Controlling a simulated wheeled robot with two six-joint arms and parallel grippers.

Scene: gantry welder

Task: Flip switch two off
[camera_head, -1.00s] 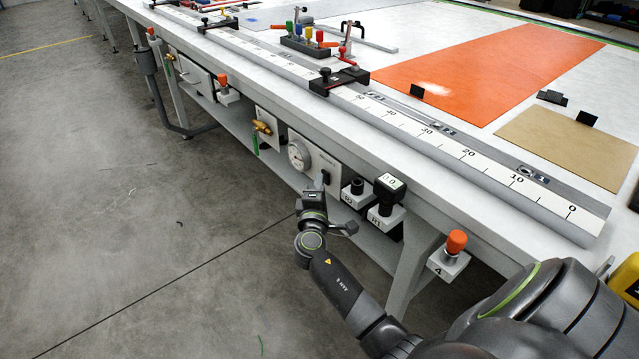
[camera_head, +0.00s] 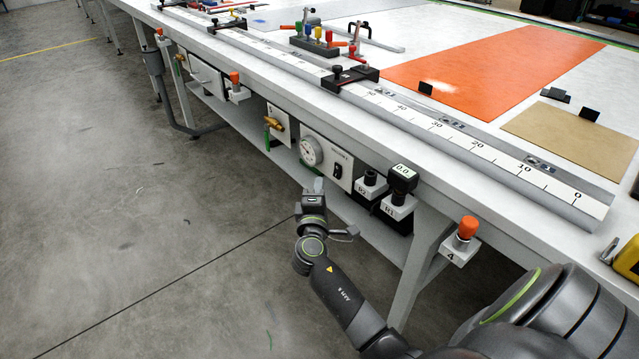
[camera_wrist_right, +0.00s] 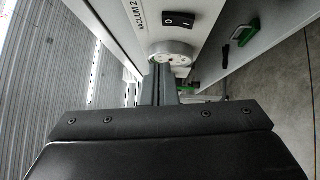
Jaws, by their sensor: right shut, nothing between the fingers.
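Switch two is a black rocker (camera_head: 338,171) on the white panel marked VACUUM 2 (camera_head: 325,158), on the table's front side. The rocker also shows in the right wrist view (camera_wrist_right: 180,20), with white marks on it; I cannot tell which way it is tipped. A round gauge (camera_head: 311,151) sits left of it. My right gripper (camera_head: 318,186) is shut and empty, just in front of and below the panel, apart from the rocker. In the right wrist view its fingers (camera_wrist_right: 163,85) point toward the gauge. My left gripper is not in view.
A brass valve (camera_head: 273,123) is left of the panel. Black knobs on brackets (camera_head: 398,208) and an orange button (camera_head: 467,228) are to the right. The long table edge with a ruler rail (camera_head: 480,160) runs above. The floor in front is clear.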

